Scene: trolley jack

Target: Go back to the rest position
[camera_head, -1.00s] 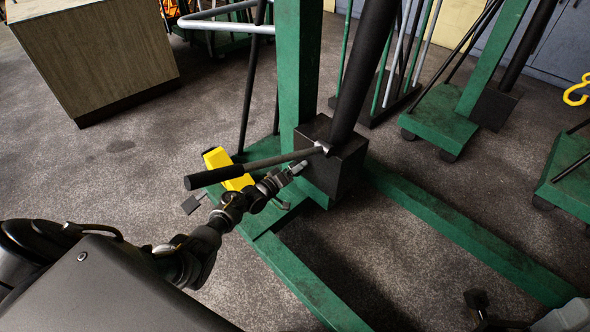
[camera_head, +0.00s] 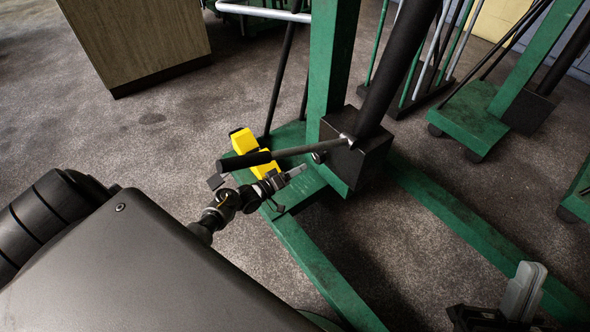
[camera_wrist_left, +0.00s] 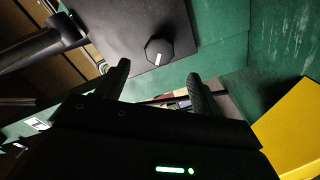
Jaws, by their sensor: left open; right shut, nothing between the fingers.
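The trolley jack has a green frame (camera_head: 310,270) and a black pump block (camera_head: 358,158) at the foot of its post. A lever with a black grip (camera_head: 243,162) slopes from the block toward the left. A small dark knob (camera_head: 318,157) shows on the block, and in the left wrist view (camera_wrist_left: 159,51). My left gripper (camera_head: 300,170) is open and empty, below the lever and left of the block, apart from the knob. In the left wrist view its fingers (camera_wrist_left: 159,74) are spread. My right gripper (camera_head: 464,315) is shut and empty at the lower right, partly cut off.
A yellow part (camera_head: 256,150) sits on the green frame behind the lever grip. A wooden cabinet (camera_head: 140,35) stands at upper left. Another green stand (camera_head: 470,115) is at upper right. Grey floor (camera_head: 90,130) is clear on the left.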

